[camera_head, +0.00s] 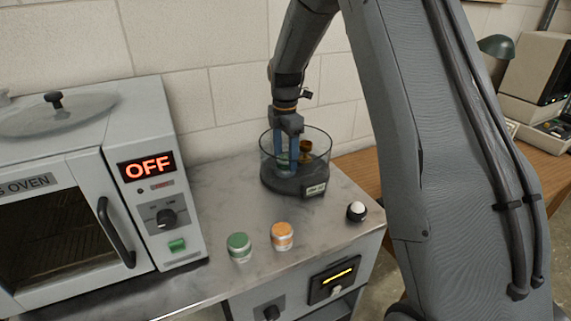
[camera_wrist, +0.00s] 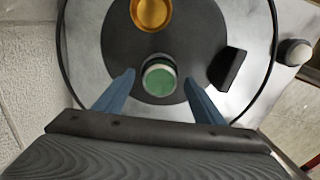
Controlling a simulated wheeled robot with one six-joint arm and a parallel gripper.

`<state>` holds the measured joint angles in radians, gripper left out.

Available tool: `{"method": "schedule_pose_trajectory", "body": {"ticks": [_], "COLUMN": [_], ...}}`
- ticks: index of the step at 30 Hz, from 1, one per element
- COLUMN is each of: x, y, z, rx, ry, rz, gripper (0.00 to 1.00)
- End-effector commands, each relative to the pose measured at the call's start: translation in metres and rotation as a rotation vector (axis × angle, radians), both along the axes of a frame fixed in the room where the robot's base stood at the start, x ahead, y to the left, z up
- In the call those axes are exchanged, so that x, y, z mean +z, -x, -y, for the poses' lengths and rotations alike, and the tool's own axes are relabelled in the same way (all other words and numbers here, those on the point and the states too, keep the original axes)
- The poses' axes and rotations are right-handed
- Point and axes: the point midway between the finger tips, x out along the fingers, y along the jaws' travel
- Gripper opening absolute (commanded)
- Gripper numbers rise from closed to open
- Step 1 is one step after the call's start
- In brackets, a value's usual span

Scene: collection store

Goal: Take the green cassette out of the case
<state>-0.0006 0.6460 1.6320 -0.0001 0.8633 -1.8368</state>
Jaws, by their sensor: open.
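The case (camera_head: 293,181) is a round clear-walled vessel on a dark base, standing on the grey counter near the wall. The green cassette (camera_wrist: 159,78) is a small round piece with a green top and pale rim, standing on the dark floor of the case. In the head view it is partly hidden behind the clear wall and my fingers. My gripper (camera_head: 291,152) points down into the case from above. In the wrist view its blue fingers are apart, one on each side of the green cassette, with visible gaps.
Green-lidded (camera_head: 239,247) and orange-lidded (camera_head: 282,236) jars stand in front. A white-topped knob (camera_head: 356,211) is at right; an oven (camera_head: 90,190) at left.

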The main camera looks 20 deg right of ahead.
Motion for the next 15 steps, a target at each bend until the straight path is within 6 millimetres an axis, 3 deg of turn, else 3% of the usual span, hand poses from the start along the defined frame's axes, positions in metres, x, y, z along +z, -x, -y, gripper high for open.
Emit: {"method": "schedule_pose_trajectory", "body": {"ticks": [2, 9, 15], "x": [0.0, 0.0001, 0.0005], "y": [0.0, 0.0001, -0.0001], "z": [0.0002, 0.0003, 0.0004], "rx": [0.0, -0.001, -0.001], "ry": [0.0, 0.0, 0.0], "rz": [0.0, 0.0, 0.0], "gripper": [0.6, 0.2, 0.18]}}
